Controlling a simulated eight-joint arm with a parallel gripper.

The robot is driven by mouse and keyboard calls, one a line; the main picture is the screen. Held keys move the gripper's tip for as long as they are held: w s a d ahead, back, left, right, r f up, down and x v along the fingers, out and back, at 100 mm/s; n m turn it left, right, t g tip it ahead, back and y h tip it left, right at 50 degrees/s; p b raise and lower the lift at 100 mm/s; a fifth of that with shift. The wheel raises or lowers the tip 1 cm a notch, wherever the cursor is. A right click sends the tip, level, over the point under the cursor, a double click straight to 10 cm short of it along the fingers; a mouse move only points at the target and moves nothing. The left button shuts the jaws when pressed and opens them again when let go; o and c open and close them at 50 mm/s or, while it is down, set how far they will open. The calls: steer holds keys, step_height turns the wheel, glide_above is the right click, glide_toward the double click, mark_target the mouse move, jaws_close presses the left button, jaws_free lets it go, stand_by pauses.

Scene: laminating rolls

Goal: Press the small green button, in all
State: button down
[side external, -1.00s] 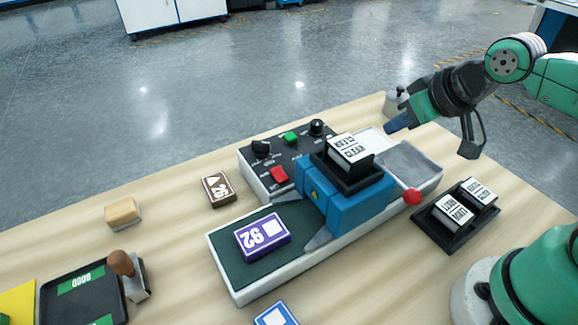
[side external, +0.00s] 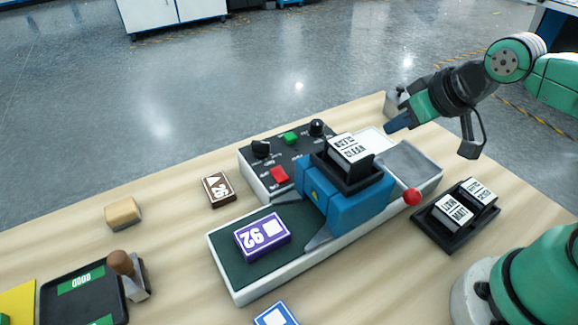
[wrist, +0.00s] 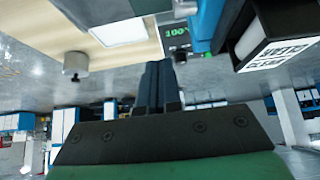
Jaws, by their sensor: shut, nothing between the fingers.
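The small green button (side external: 291,138) is on the black control panel (side external: 262,170) of the laminating machine in the side external view. It sits between two black knobs and behind a red switch (side external: 279,174). My gripper (side external: 390,128) is shut and empty, to the right of the button and apart from it, by the back right of the machine. In the wrist view my gripper's fingers (wrist: 158,70) are together and point toward the machine.
The blue press head (side external: 345,202) with a black roll holder (side external: 348,165) stands right of the panel. A red ball handle (side external: 412,196) sticks out at its right. A black tray of rolls (side external: 456,232) is at the right. A grey cylinder (wrist: 75,65) stands on the table.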

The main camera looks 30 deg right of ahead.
stand_by(0.9)
step_height(320, 180, up, 4)
steer(key=n+t+y, duration=0.2)
steer(key=n, duration=0.9)
glide_above(294, 137)
steer(key=shift+f, duration=0.15)
steer(key=shift+f, duration=4.4)
steer(key=shift+f, duration=0.15)
steer(key=shift+f, duration=0.25)
